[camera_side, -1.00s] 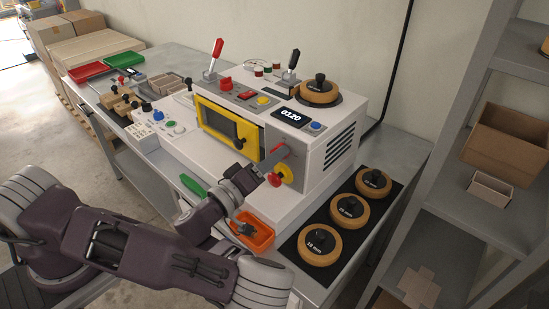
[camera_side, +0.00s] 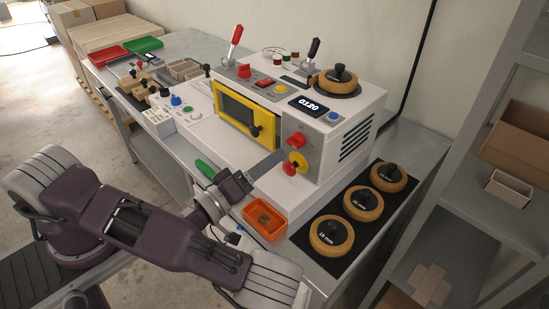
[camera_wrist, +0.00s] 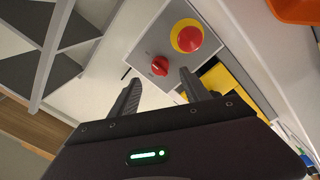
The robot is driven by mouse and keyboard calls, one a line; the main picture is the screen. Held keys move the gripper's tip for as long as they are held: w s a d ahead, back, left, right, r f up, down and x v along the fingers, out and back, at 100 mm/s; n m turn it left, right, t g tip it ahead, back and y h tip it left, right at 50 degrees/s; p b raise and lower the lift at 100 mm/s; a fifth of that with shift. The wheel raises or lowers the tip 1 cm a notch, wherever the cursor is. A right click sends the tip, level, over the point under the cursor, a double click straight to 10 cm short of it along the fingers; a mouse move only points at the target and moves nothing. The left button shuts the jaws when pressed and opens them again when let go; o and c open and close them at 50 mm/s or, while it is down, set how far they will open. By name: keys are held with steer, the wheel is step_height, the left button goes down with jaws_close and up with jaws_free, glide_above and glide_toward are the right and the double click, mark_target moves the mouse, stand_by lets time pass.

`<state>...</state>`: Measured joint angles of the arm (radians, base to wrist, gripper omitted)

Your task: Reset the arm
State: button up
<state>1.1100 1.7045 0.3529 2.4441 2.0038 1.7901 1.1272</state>
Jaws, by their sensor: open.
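My gripper (camera_side: 280,156) is open and empty, held in front of the machine's right-hand control panel. In the wrist view its two fingers (camera_wrist: 158,84) stand apart, pointing toward the panel. Beyond them are a red rotary knob (camera_wrist: 160,66) and a red emergency button on a yellow base (camera_wrist: 186,37). In the side view the red knob (camera_side: 296,140) and the emergency button (camera_side: 294,165) sit just right of the fingertips. I see a gap between the fingers and the knob in the wrist view. The white box former (camera_side: 360,110) has a yellow-framed window and a display reading 0120.
An orange tray (camera_side: 266,222) lies on the bench below my gripper. Round wooden formers (camera_side: 332,236) rest on a black mat at the right; another (camera_side: 338,80) sits on the machine. A grey shelf (camera_side: 480,215) stands at the right.

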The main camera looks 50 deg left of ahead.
steer(key=s+a+r+n+g+y, duration=0.5)
steer(key=a+r+n+y, duration=0.3)
steer(key=n, duration=0.5)
steer(key=s+a+r+n+g+y, duration=0.4)
steer(key=a+r+n+g+y, duration=0.2)
steer(key=a+n+y, duration=0.6)
steer(key=s+n+g+h, duration=0.5)
steer(key=s+n+g, duration=0.45)
steer(key=n, duration=0.55)
steer(key=s+d+f+n+h, duration=0.2)
steer(key=s+d+n+h, duration=0.4)
steer(key=d+n+h, duration=0.55)
steer(key=w+d+r+n+t+h, duration=0.3)
steer(key=d+r+n+t, duration=0.3)
steer(key=n, duration=0.3)
steer(key=shift+w+r+t, duration=0.2)
steer(key=shift+r+t, duration=0.35)
